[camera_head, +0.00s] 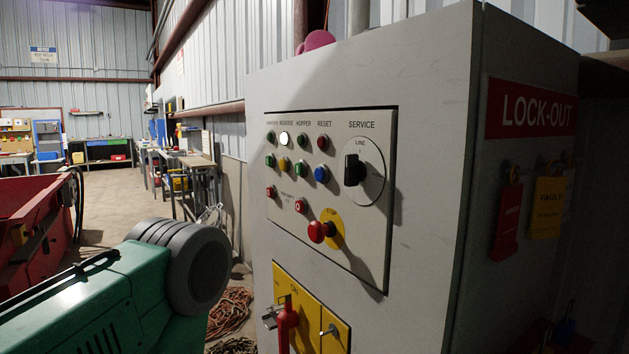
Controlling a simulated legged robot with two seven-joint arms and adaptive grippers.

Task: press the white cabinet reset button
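The grey cabinet (420,180) stands right of centre, its front turned toward the left. Its control panel (345,225) carries several coloured buttons. A round white button (285,139) sits in the top row and looks bright. The label above it seems to read REVERSE. The label RESET stands above a dark red button (323,142) farther right in that row. A blue button (321,174) is below the red one. Neither of my grippers shows in this view, and nothing touches the panel. I cannot tell whether any button is pressed in.
A red mushroom knob (318,231) on a yellow plate and a black rotary switch (354,170) share the panel. A red handle (287,325) projects below. A green housing with a grey ribbed round part (198,268) fills the lower left. Cables (230,310) lie on the floor.

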